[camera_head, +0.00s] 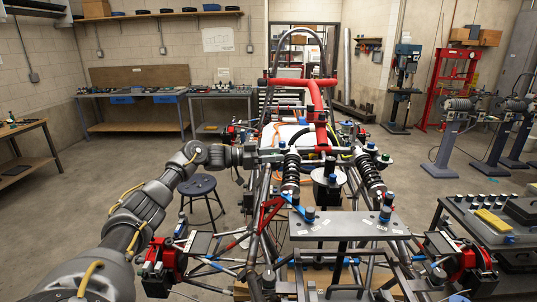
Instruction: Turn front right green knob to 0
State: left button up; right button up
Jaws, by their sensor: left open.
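A tube chassis with a red bar (314,95) fills the middle of the view. Two dark coil-spring dampers stand at its front, the left damper (291,172) and the right damper (369,172). Small knobs sit near their tops, including a bluish left knob (283,144) and a bluish right knob (370,147). My right gripper is not in view.
A flat grey plate (347,227) with upright knobbed posts lies across the near chassis. Red brake parts (167,258) stick out at the near left, with matching ones (463,256) at the near right. A stool (199,186) stands left of the chassis. A cart (500,222) stands at right.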

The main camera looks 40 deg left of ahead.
pick_arm(q)
jog(key=b+v, duration=0.4)
jog(key=v, duration=0.6)
jog(key=shift+s+a, duration=0.15)
jog(key=shift+s, duration=0.05)
